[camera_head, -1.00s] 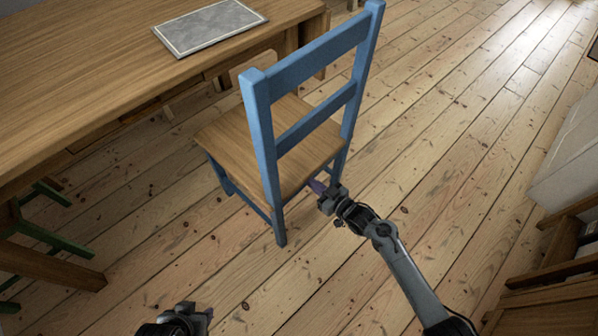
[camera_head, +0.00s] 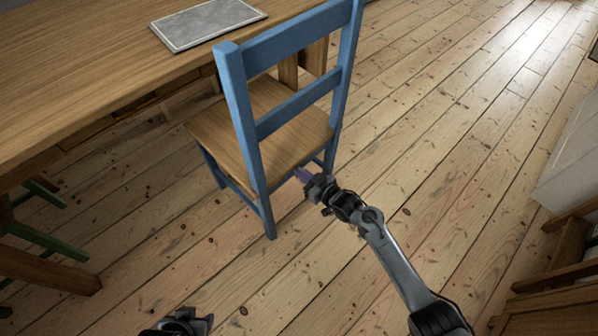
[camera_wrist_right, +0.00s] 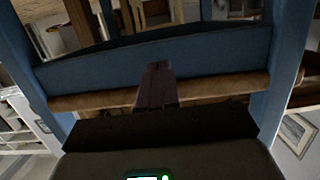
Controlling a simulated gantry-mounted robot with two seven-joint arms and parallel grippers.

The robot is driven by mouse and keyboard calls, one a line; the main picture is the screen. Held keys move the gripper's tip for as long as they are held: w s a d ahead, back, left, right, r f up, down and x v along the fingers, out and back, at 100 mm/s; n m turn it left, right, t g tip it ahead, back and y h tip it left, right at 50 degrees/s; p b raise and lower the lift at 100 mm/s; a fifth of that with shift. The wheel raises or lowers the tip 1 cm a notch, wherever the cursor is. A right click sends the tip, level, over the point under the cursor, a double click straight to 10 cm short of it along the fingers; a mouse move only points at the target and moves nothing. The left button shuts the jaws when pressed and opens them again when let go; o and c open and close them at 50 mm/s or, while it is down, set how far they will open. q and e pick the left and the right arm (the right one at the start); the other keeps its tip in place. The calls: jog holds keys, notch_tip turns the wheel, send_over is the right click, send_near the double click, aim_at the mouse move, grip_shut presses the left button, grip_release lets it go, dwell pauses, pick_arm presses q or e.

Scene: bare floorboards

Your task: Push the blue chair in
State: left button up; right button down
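The blue chair (camera_head: 295,47) has a blue frame and a bare wooden seat (camera_head: 218,133). It stands upright with its back to me and the front of its seat close to the wooden table's edge. My right gripper (camera_head: 303,175) is behind the chair, low by the rear edge of the seat between the back posts. Its purple fingers look closed together in the right wrist view (camera_wrist_right: 157,88), in front of the chair's blue crosspiece (camera_wrist_right: 215,52). Whether they touch the chair is hard to tell. My left gripper (camera_head: 190,320) is at the bottom edge, partly cut off, away from the chair.
The wooden table (camera_head: 80,70) fills the upper left, with a grey mat (camera_head: 208,24) on it. Green chair legs (camera_head: 45,235) show at the far left. Wooden furniture (camera_head: 555,285) stands at the lower right. The floorboards (camera_head: 450,130) between are clear.

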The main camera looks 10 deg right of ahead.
jog(key=shift+x, duration=1)
jog(key=shift+r, duration=0.35)
jog(key=p+v, duration=0.2)
jog(key=shift+s+d+f, duration=0.2)
jog(key=shift+s, duration=0.05)
jog(key=shift+w+a, duration=0.1)
jog(key=shift+w, duration=0.05)
